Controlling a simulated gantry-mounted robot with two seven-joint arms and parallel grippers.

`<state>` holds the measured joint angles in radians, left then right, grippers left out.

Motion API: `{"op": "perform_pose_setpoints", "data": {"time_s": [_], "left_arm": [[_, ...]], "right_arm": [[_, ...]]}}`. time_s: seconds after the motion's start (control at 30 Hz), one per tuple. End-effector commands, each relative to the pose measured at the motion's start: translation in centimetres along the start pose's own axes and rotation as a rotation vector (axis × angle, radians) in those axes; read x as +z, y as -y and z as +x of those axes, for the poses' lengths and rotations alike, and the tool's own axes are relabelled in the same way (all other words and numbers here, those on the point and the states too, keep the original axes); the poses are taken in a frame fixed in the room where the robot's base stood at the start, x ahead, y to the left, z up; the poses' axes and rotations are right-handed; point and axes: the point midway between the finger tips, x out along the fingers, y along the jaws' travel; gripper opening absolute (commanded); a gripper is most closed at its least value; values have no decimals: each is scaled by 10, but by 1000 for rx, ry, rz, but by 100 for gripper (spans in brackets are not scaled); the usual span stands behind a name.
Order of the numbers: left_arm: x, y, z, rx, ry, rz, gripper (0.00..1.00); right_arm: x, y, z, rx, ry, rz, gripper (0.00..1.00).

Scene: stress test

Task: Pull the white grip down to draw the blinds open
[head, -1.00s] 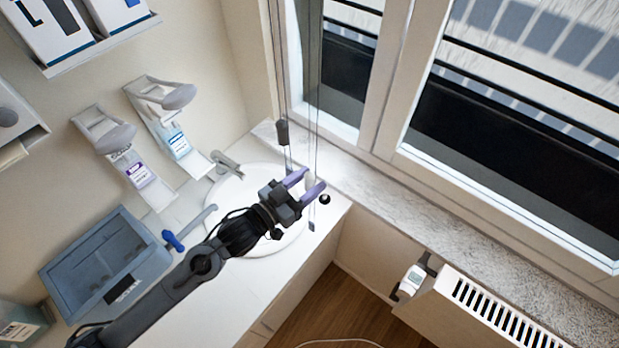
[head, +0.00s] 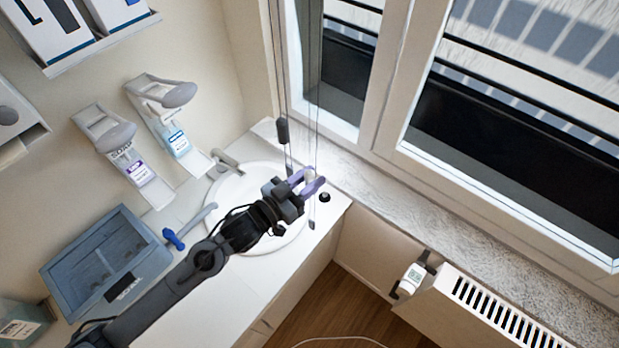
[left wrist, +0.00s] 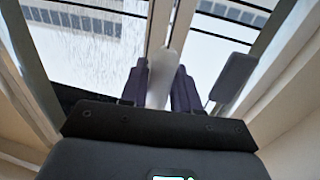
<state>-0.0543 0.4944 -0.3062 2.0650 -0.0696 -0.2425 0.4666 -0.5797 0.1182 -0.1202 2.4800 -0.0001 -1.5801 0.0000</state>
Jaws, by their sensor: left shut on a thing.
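The white grip (left wrist: 162,78) stands upright between the two purple fingers of my left gripper (left wrist: 160,88) in the left wrist view. In the head view my left gripper (head: 309,183) is shut on the grip (head: 310,176), which is mostly hidden by the fingers. Thin blind cords (head: 317,125) run upward from there beside the window. A dark cord weight (head: 283,131) hangs just left of the gripper and also shows in the left wrist view (left wrist: 232,77). My right gripper is not in view.
A white round basin (head: 240,195) with a tap lies below the gripper. The window frame (head: 385,90) and stone sill (head: 430,205) are to the right. Soap dispensers (head: 160,92) hang on the left wall. A blue-grey bin (head: 105,262) and a radiator (head: 490,310) stand lower.

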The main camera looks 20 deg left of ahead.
Motion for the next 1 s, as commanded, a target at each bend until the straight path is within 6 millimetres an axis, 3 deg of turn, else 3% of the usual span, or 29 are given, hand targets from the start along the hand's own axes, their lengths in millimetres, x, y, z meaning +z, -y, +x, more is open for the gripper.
{"op": "perform_pose_setpoints", "data": {"time_s": [0.17, 0.4, 0.5, 0.67, 0.97, 1.0], "left_arm": [[38, 0, 0, -1, 5, -3, 0], [109, 0, 0, -2, 7, -2, 0], [129, 0, 0, -2, 7, -2, 0], [141, 0, 0, -1, 5, 0, 0], [140, 0, 0, 0, 4, 1, 0], [140, 0, 0, 0, 4, 1, 35]], "right_arm": [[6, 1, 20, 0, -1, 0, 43], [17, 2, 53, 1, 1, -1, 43], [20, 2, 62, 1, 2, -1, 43], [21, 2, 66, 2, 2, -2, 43], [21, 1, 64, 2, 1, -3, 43], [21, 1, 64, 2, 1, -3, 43]]}}
